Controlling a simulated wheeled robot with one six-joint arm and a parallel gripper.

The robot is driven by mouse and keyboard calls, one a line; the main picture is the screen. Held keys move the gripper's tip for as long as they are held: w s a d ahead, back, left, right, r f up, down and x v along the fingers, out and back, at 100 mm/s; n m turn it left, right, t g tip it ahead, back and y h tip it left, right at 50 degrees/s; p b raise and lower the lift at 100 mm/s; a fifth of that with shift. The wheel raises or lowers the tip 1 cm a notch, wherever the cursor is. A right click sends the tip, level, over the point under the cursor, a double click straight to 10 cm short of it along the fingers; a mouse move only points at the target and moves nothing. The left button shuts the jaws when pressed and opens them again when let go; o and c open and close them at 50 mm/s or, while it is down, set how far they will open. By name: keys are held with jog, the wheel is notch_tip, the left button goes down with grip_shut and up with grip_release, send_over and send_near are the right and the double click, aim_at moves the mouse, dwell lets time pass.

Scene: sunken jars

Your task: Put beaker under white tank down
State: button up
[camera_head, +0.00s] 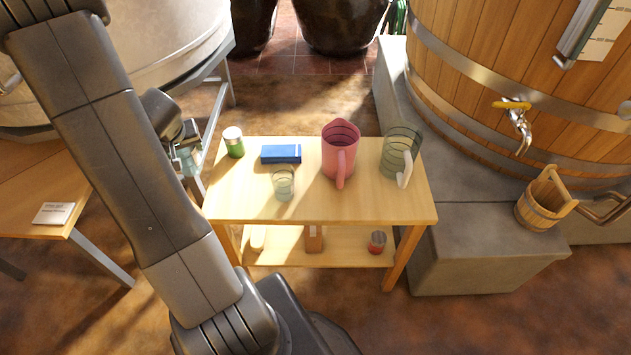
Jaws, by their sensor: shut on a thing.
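A pale, whitish tank (165,45) stands at the upper left on a metal frame. A small greenish clear beaker (187,163) shows beside the tank's lower right edge, partly hidden by my arm. My gripper (188,138) is small in view, at the beaker's upper part, and is shut on it. The beaker looks about upright. I cannot tell whether its base touches anything.
A wooden table (240,207) bears a green jar (234,145), blue box (281,154), clear glass (284,185), pink jug (340,155) and clear jug (400,150). A wooden stand (25,195) with a card is left. A wooden vat (480,60) and bucket (540,205) are right.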

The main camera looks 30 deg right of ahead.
jog(key=s+d+f+m+b, duration=0.2)
jog(key=s+d+b, duration=0.1)
jog(key=d+b, duration=0.35)
jog(key=m+b, duration=0.1)
jog(key=b, duration=0.3)
send_over(232, 189)
jog(key=shift+h, duration=0.4)
jog(key=shift+f, duration=4.65)
jog(key=shift+f+b, duration=0.15)
jog(key=shift+b, duration=0.15)
jog(key=o, duration=1.2)
jog(key=shift+r+p, duration=0.3)
jog(key=shift+p, duration=0.05)
jog(key=p+v, duration=0.2)
jog(key=v, duration=0.9)
jog(key=shift+a+r+p, duration=0.1)
jog(key=shift+r+p, duration=0.25)
jog(key=shift+r, duration=0.05)
